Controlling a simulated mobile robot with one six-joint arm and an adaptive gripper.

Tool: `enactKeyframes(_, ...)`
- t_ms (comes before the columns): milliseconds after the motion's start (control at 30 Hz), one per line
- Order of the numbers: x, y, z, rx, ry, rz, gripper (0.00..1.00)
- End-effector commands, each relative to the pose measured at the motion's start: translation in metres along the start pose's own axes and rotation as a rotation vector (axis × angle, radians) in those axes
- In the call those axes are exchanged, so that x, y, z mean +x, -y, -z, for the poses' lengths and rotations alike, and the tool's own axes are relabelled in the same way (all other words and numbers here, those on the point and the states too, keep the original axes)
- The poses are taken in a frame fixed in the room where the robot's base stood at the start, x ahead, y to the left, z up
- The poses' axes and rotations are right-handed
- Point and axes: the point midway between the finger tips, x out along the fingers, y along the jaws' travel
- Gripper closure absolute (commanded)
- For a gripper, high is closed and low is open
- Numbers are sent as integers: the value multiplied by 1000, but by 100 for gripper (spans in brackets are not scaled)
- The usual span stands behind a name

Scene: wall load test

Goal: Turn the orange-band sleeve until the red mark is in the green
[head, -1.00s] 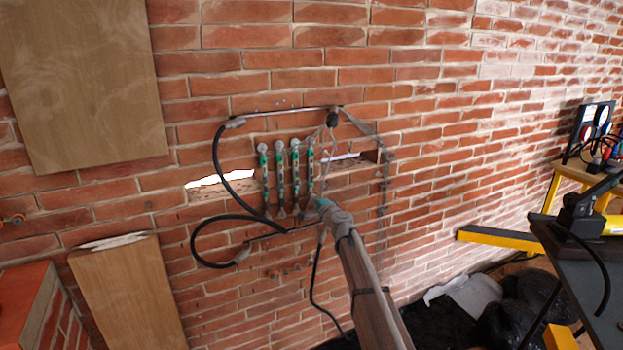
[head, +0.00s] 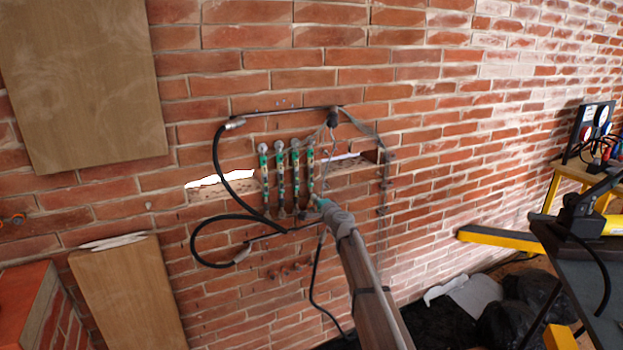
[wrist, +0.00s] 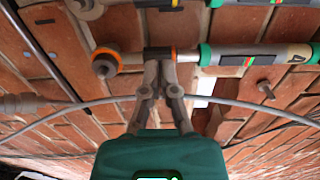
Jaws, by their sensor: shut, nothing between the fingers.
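Left of the green body is a bare metal part with a dark band and a narrow orange band (wrist: 174,54). A wider orange ring (wrist: 105,61) sits further left. My gripper (wrist: 160,64) is shut, its fingertips just below the dark band. I cannot tell whether they touch it. In the head view my gripper (head: 321,203) is at the lower end of the rightmost jack (head: 310,172).
Several similar upright jacks (head: 280,175) stand side by side in a slot in the brick wall (head: 430,150). Black hoses (head: 217,160) loop at their left. A grey cable (wrist: 80,106) runs behind my fingers. Wooden boards (head: 80,80) are at the left.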

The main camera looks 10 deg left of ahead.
Motion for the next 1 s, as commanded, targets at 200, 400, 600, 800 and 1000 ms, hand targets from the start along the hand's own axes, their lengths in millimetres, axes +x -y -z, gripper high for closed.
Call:
enactKeyframes(200,-6,0,0,0,0,0,100)
enactKeyframes(400,-9,0,0,0,0,0,100)
enactKeyframes(600,-8,0,0,0,0,0,100)
enactKeyframes(800,-8,0,-1,0,0,0,100)
enactKeyframes(1000,-6,0,-2,0,0,0,100)
